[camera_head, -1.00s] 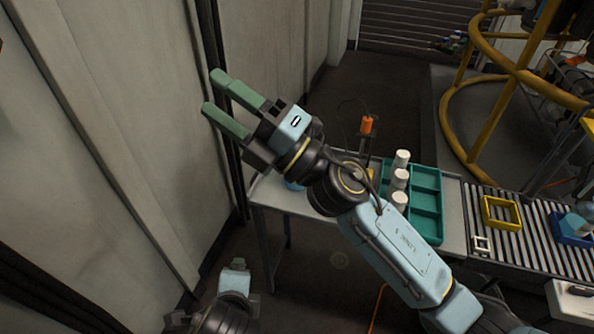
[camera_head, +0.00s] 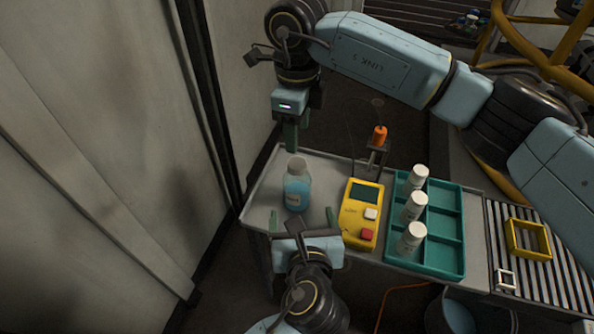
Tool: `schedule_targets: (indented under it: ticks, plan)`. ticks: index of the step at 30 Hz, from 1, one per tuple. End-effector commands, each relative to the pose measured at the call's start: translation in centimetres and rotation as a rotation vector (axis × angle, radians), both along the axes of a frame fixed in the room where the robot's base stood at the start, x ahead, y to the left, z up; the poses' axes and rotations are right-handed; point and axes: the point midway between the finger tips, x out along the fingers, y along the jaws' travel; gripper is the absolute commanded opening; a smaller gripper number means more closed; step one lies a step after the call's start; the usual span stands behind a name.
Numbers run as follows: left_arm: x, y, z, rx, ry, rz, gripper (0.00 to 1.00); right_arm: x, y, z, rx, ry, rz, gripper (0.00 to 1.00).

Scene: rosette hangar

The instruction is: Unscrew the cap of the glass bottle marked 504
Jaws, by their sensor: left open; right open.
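A glass bottle (camera_head: 297,190) with blue liquid and a pale cap (camera_head: 297,163) stands upright on the left part of the grey table; its label is too small to read. My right gripper (camera_head: 291,148) points down just above and behind the cap, its green fingers close to it; whether they touch it I cannot tell. It is open. My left gripper (camera_head: 302,219) is in front of the bottle, low at the table's front edge, with its green fingers spread and pointing toward the bottle. It is open and empty.
A teal tray (camera_head: 452,255) holds three white bottles (camera_head: 414,206). A roller conveyor with a yellow frame (camera_head: 527,239) lies further right. A wall is close on the left.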

Motion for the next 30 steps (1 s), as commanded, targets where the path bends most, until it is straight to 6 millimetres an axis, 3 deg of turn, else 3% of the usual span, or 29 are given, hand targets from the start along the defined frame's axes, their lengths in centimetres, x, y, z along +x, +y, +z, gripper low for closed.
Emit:
schedule_targets:
  ticks: [18,24,30]
  plan:
    - [9.8,0.9,-4.0,0.000,0.001,0.003,0.85,0.0,0.1,0.0,0.003,0.001,0.001,0.53]
    - [11.6,1.0,-4.8,-0.002,0.001,0.003,0.85,0.0,0.1,0.0,0.003,0.001,0.001,0.53]
    - [12.1,1.0,-5.0,-0.003,0.002,0.001,0.85,0.0,0.1,0.0,0.003,0.001,0.001,0.53]
